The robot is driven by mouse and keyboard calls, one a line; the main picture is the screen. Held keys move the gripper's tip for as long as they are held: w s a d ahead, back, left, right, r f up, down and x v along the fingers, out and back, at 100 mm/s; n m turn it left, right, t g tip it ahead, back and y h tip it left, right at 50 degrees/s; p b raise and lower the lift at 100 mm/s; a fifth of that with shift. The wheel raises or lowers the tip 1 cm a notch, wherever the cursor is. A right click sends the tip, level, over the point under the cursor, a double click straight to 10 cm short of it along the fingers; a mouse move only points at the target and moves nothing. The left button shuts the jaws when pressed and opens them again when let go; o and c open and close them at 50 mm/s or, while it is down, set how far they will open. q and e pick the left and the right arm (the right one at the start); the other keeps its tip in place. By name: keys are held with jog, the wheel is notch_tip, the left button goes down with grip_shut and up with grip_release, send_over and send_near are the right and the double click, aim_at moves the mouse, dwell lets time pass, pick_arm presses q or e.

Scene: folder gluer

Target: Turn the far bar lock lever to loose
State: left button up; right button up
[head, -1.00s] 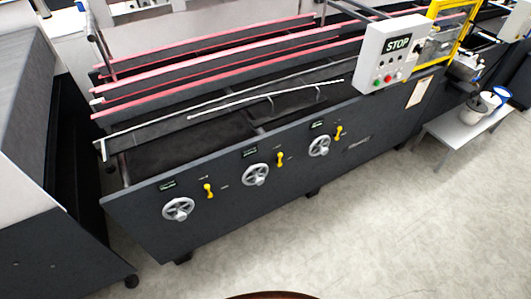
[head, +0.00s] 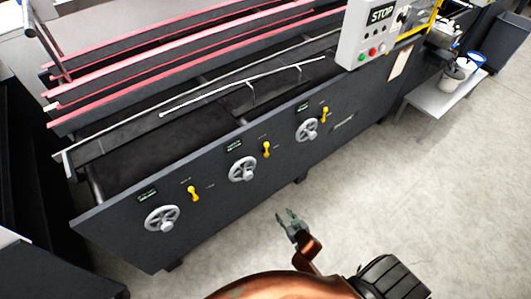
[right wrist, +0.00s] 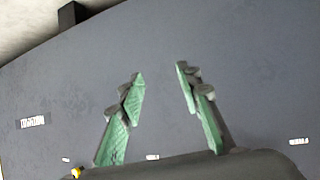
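Three yellow lock levers sit on the dark front panel (head: 215,212), each beside a grey handwheel: a left lever (head: 193,193), a middle lever (head: 266,149) and a right lever (head: 324,114). The labels are too small to read, so I cannot tell which is the far bar's. My right gripper (head: 287,216) is open and empty, in front of the panel and apart from the levers. In the right wrist view its green-padded fingers (right wrist: 160,72) are spread before the dark panel; a small yellow piece (right wrist: 76,172) shows at the lower left. My left gripper is out of view.
Grey handwheels (head: 162,219), (head: 243,169) and (head: 307,130) project from the panel near the levers. A control box (head: 366,36) with a STOP sign hangs at the upper right. A small table (head: 438,107) with containers stands at right. The floor before the panel is clear.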

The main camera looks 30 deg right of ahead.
jog(key=w+d+r+t+b, duration=0.15)
jog(key=w+r, duration=0.25)
jog(key=r, duration=0.5)
jog(key=w+d+r+t, duration=0.1)
jog(key=w+r+t, duration=0.25)
jog(key=r, duration=0.45)
jog(key=w+d+r+t+b, duration=0.1)
jog(key=w+r, duration=0.4)
jog(key=r, duration=0.4)
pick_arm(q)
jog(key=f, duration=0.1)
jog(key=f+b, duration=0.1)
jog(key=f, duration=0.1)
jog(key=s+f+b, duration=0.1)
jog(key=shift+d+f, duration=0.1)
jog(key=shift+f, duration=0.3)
pick_arm(e)
jog(key=w, duration=0.8)
jog(key=shift+d+r+h, duration=0.25)
jog(key=shift+d+h, duration=0.05)
jog(key=shift+d, duration=0.15)
jog(key=shift+c, duration=0.4)
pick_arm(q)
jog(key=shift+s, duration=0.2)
pick_arm(e)
grip_shut()
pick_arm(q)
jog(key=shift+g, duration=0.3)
